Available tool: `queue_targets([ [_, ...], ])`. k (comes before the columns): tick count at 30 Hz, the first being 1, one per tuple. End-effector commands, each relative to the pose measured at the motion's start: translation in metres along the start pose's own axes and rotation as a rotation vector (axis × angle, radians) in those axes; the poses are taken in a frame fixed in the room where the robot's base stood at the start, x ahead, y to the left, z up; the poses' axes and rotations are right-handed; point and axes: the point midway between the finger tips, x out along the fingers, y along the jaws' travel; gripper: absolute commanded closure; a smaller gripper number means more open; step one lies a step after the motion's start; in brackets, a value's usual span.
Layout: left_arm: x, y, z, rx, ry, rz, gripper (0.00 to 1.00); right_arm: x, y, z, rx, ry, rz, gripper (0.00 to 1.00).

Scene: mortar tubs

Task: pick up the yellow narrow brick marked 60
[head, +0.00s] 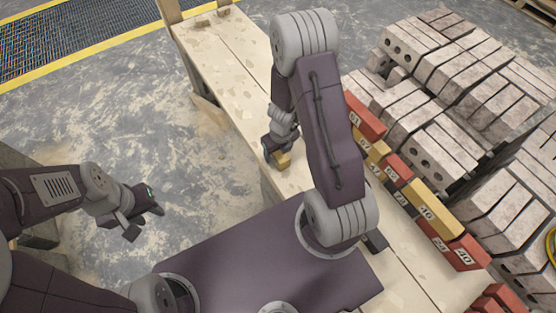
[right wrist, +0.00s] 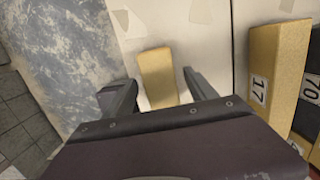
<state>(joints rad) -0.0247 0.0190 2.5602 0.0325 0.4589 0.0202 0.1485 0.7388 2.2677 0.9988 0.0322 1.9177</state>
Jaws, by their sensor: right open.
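A yellow narrow brick (right wrist: 157,75) lies between the two open fingers of my right gripper (right wrist: 160,92), with a gap on at least the right side. No number shows on its visible face. In the head view part of this yellow brick (head: 283,160) shows under my right gripper (head: 272,148), at the bench's left edge. I cannot read a 60 on any brick. My left gripper (head: 144,214) is over the floor at the left, away from the bricks; its jaw state is unclear.
A row of red, yellow and dark numbered bricks (head: 425,207) lies along the right of the wooden bench (head: 222,58). A yellow brick marked 17 (right wrist: 269,75) stands right of my right gripper. Grey bricks (head: 480,80) are stacked beyond. My right arm hides part of the bench.

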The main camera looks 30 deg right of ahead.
Motion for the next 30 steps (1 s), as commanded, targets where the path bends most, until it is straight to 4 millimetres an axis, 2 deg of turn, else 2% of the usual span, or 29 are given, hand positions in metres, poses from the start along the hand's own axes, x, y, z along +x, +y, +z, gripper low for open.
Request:
queue_targets([
  [1, 0.0071, -0.0001, 0.0007, 0.000, 0.000, 0.000, 0.64, 0.0076, 0.0000, -0.0002, 0.000, -0.001, 0.000, 0.35],
  [8, 0.0027, 0.0000, 0.0001, 0.000, 0.000, 0.000, 0.64, 0.0033, -0.0001, 0.0002, 0.000, 0.000, 0.000, 0.35],
  [27, 0.0075, -0.0001, 0.0006, 0.000, 0.000, 0.000, 0.64, 0.0083, -0.0001, -0.0006, 0.000, 0.000, 0.000, 0.35],
  [28, 0.0075, -0.0001, 0.0006, 0.000, 0.000, 0.000, 0.64, 0.0083, -0.0001, -0.0006, 0.000, 0.000, 0.000, 0.37],
  [30, 0.0075, -0.0001, 0.0007, 0.000, 0.000, 0.000, 0.64, 0.0083, -0.0001, -0.0006, 0.000, 0.000, 0.000, 0.57],
])
